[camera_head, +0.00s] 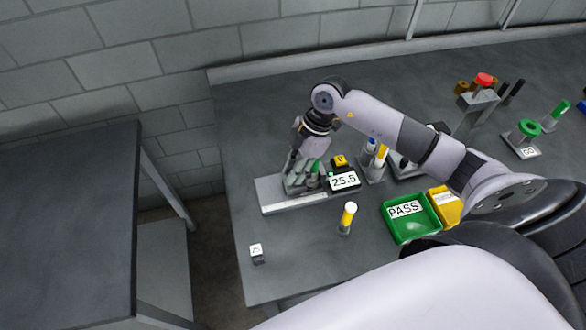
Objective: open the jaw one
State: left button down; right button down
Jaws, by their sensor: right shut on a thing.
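A measuring gauge with a long pale base (273,206) stands on the table near its left edge. Its dark display box (343,181) reads 25.5, and a yellow block marked 0 (340,161) sits behind the display. My right gripper (303,178) reaches down onto the gauge just left of the display. It is shut on what looks like the gauge's sliding jaw, which its fingers mostly hide. My left gripper is out of view.
A yellow, white-topped cylinder (347,218) stands in front of the gauge. A small labelled cube (256,254) lies front left. A green PASS tray (394,229) and a yellow bin (449,213) are to the right. A red-knobbed stand (480,101) is behind.

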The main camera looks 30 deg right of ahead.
jog(key=shift+w+a+r+p, duration=0.1)
jog(key=shift+w+a+p, duration=0.05)
jog(key=shift+a, duration=0.45)
jog(key=shift+w+a+p, duration=0.1)
jog(key=shift+a+p, duration=0.05)
jog(key=shift+a, duration=0.4)
jog(key=shift+w+a, duration=0.1)
jog(key=shift+a, duration=0.2)
jog(key=c, duration=1.4)
grip_release()
jog(key=shift+d, duration=0.1)
jog(key=v, duration=1.1)
jog(key=shift+d+r, duration=0.1)
jog(key=shift+r, duration=0.3)
jog(key=shift+f, duration=0.1)
